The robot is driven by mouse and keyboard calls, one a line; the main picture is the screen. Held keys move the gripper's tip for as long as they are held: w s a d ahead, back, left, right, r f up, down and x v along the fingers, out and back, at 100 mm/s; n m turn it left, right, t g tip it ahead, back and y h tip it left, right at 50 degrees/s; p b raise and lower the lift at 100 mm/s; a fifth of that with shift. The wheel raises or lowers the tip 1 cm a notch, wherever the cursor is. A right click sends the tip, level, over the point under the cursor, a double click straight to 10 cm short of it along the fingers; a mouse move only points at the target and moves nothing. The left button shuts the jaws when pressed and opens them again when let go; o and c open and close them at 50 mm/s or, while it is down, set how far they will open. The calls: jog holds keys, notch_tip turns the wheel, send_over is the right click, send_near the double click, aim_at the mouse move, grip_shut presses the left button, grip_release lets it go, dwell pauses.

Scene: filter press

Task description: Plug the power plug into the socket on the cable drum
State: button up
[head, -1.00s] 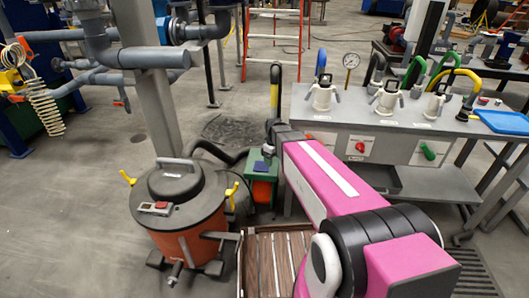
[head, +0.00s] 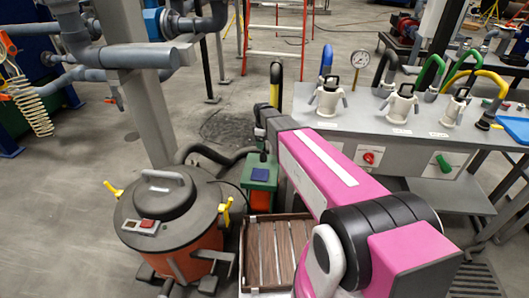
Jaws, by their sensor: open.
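A green box-like unit (head: 262,172) with a dark blue square on top (head: 261,174) and an orange part below it (head: 259,200) stands on the floor left of my pink arm. It may be the cable drum with its socket, but I cannot tell for sure. I cannot make out a power plug. My arm reaches forward past the unit's right side, and its dark far end is near the unit's top right. My gripper is hidden beyond that end.
A grey-lidded orange vessel (head: 165,200) with yellow handles stands close at left. A slatted wooden crate (head: 246,275) is low in front. A grey bench (head: 345,125) with white fittings, a gauge (head: 360,58) and hoses runs along the right. A grey post (head: 137,100) rises behind the vessel.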

aim_at(263, 155)
jog(key=shift+w, duration=0.3)
jog(key=shift+f, duration=2.8)
jog(key=shift+d+f, duration=0.15)
jog(key=shift+f, duration=2.45)
jog(key=c, duration=1)
